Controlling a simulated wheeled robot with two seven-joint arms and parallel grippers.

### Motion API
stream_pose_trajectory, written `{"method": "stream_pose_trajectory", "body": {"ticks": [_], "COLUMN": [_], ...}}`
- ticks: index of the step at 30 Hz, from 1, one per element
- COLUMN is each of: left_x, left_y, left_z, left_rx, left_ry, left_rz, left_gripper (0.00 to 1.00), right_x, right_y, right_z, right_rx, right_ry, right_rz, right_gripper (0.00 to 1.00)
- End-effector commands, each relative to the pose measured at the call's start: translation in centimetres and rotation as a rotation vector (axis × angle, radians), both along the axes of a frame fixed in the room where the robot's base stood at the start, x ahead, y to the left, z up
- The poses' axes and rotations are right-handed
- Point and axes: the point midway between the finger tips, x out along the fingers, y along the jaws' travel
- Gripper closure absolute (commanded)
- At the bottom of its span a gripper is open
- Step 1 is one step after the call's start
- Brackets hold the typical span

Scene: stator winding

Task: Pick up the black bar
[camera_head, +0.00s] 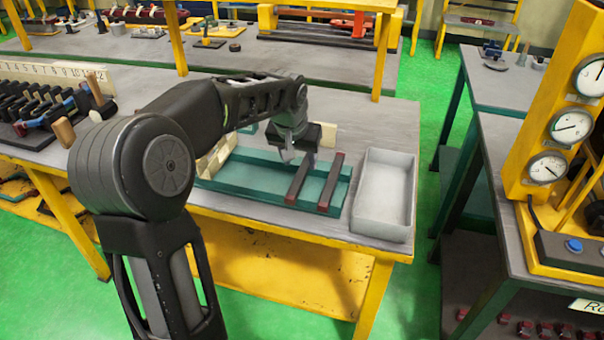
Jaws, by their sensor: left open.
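Two black bars with reddish ends lie side by side in a shallow teal tray (235,181) on the workbench. The left black bar (297,183) is partly hidden at its far end by my left gripper. The right black bar (331,181) shows along most of its length. My left gripper (298,158) is open and points down over the far end of the left bar. Its fingertips are small and partly hidden, so I cannot tell whether they touch the bar. My right gripper is not in view.
A pale grey open box (398,178) stands right of the tray and looks empty. Cream blocks (217,157) sit at the tray's left part. A rack of dark-handled tools (45,108) is at the left. A yellow gauge stand (545,130) is at the right.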

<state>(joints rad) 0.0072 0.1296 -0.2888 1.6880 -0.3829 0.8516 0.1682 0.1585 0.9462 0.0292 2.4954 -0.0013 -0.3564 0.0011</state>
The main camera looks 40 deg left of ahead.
Motion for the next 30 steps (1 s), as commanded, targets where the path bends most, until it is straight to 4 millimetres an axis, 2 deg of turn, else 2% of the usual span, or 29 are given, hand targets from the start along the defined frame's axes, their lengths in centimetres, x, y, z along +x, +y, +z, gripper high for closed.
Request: {"method": "stream_pose_trajectory", "body": {"ticks": [12,30], "left_x": [1.5,1.6], "left_y": [0.8,0.9], "left_z": [-4.6,-4.8], "left_rx": [-0.001,0.0], "left_ry": [0.002,0.001], "left_rz": [0.0,0.0], "left_gripper": [0.52,0.52], "right_x": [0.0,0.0], "right_y": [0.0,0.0], "right_z": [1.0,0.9], "right_rx": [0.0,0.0], "right_ry": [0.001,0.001], "right_rz": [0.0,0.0], "right_gripper": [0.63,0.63]}}
